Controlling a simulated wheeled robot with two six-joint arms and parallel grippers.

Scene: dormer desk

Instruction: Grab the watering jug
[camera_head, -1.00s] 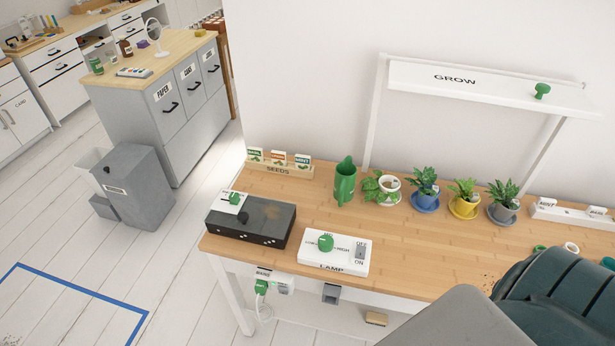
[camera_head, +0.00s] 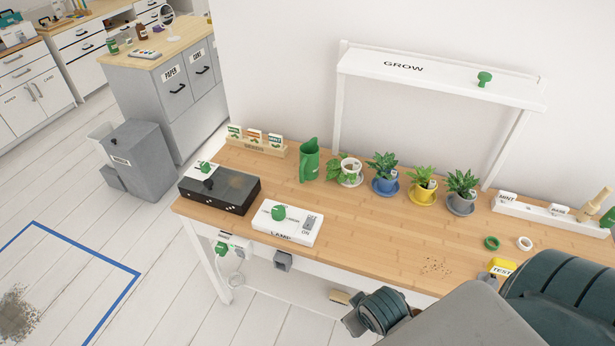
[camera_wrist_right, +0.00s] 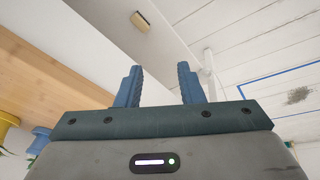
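The watering jug (camera_head: 309,160) is green and stands upright at the back of the wooden desk (camera_head: 390,235). It is between the seed packet holder and the potted plants. My right gripper (camera_wrist_right: 158,86) shows in the right wrist view with its two blue fingers apart and nothing between them. It is beside the desk edge, and the jug is not in that view. Dark green parts of my right arm fill the lower right of the head view. My left gripper is not in view.
A leafy plant in a white pot (camera_head: 350,171) stands just right of the jug. The seed holder (camera_head: 257,147) is on its left. A black box (camera_head: 220,190) and a white lamp panel (camera_head: 288,223) lie in front. A white shelf (camera_head: 440,78) rises behind the plants.

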